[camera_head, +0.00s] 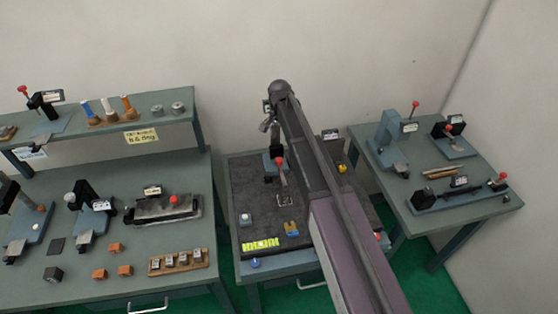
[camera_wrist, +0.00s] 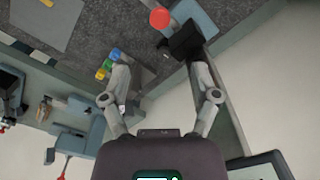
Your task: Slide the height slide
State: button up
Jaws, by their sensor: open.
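A fixture with a red ball knob (camera_head: 278,161) stands at the back of the dark-topped middle table, partly hidden by my arm; I take it to be the height slide but cannot read a label. In the wrist view, a red ball knob (camera_wrist: 159,18) and a black block (camera_wrist: 181,42) on a blue-grey body show at the top, beyond the fingertips. My gripper (camera_wrist: 160,75) is open, with nothing between its fingers. In the head view, my gripper (camera_head: 267,118) is small, above the back of the middle table. The fingers look apart from the knob.
The left bench holds a long vise-like fixture (camera_head: 165,208) and several small blocks. A shelf (camera_head: 180,99) stands behind it. The right table (camera_head: 420,176) holds several more fixtures with red knobs. On the middle table, a yellow-green strip (camera_head: 260,244) lies near the front edge.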

aim_at(279, 159)
jog(key=shift+f+b, duration=6)
jog(key=shift+f, duration=0.25)
grip_shut()
